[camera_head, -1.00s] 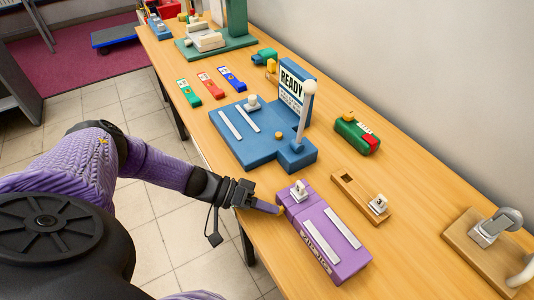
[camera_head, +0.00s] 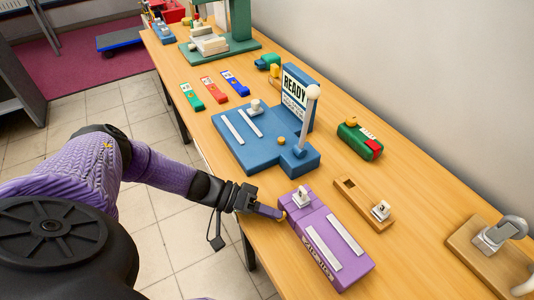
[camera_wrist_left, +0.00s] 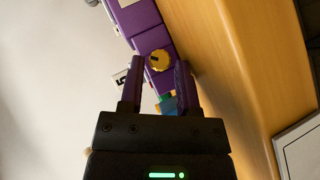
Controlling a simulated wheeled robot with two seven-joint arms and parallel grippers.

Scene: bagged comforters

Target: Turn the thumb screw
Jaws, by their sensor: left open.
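A purple fixture block (camera_head: 325,240) with two white rails lies at the table's near edge. A round yellow thumb screw with a dark slot (camera_wrist_left: 159,60) sits on the purple block in the left wrist view. In the head view the left gripper (camera_head: 277,213) points at the block's left end. My right gripper is not in view.
A blue fixture (camera_head: 262,150) with a READY sign and white-knobbed lever stands behind the purple block. A wooden block with a metal fitting (camera_head: 365,205), a green box (camera_head: 358,140) and a wooden base with a clamp (camera_head: 485,250) lie to the right.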

